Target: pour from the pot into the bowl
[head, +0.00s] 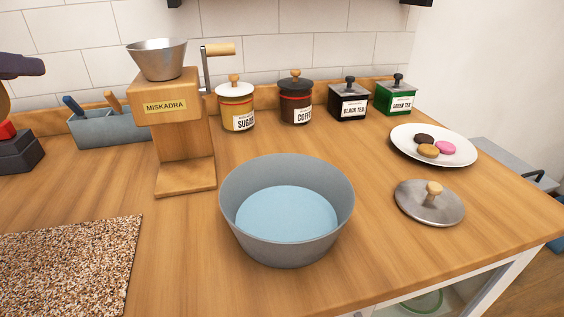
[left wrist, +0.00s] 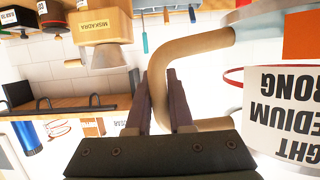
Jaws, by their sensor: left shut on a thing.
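The grey bowl (head: 287,250) stands upright on the wooden counter in the middle of the head view. A flat pale blue surface shows inside; I cannot tell if it is liquid. My left gripper (left wrist: 164,78) is shut on the tan curved handle of the pot (left wrist: 285,115) in the left wrist view, which appears upside down. The pot is pale, with a printed label and an orange patch; its spout and contents are out of view. In the head view, only a dark part of my left gripper (head: 22,66) shows at the left edge, away from the bowl. My right gripper is not in view.
A wooden grinder (head: 178,140) stands behind-left of the bowl. Several canisters (head: 296,105) line the back. A plate of sweets (head: 465,157) and a metal lid (head: 418,208) lie right. A speckled mat (head: 70,265) lies front left. A grey caddy (head: 112,128) stands behind.

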